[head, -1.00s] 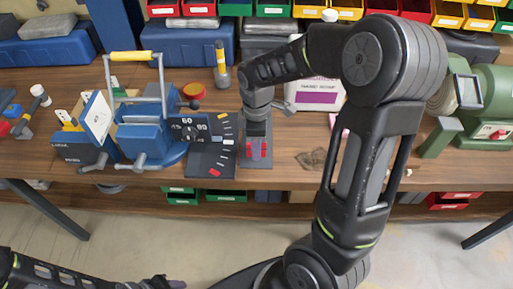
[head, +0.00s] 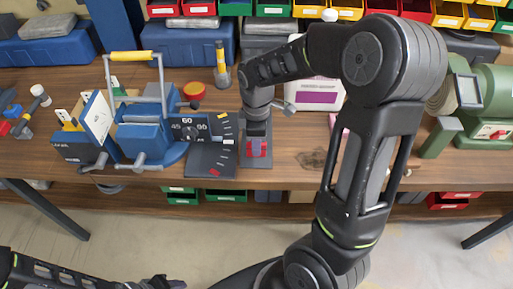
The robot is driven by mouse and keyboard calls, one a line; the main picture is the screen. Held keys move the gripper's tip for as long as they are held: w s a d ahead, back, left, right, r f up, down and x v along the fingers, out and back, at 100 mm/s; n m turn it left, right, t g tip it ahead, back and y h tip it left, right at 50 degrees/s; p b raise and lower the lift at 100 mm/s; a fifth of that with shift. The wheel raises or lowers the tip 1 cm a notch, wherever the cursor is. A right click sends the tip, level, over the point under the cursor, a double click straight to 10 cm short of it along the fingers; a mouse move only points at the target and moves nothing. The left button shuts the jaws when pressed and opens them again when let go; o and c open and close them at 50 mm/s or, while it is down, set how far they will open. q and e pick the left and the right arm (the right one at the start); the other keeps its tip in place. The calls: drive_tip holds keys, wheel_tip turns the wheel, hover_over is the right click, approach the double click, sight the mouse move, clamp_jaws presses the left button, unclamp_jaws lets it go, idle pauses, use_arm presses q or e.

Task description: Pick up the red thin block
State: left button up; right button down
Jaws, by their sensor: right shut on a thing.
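My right gripper (head: 257,142) points down over a dark grey plate (head: 250,181) near the front of the workbench. It is shut on the red thin block (head: 257,150), which shows small at its fingertips. The fingers hide part of the block, and I cannot tell whether it touches the plate. My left gripper (head: 162,283) is low at the bottom edge, away from the bench, and its fingers are too unclear to read.
A dark board with coloured marks (head: 212,160) lies beside the plate. A green machine (head: 490,115) stands at right.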

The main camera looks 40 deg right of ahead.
idle(0.3)
use_arm(q)
drive_tip(key=shift+f+b, duration=0.25)
drive_tip(key=shift+b, duration=0.05)
use_arm(e)
wheel_tip(320, 180, up, 10)
idle(0.5)
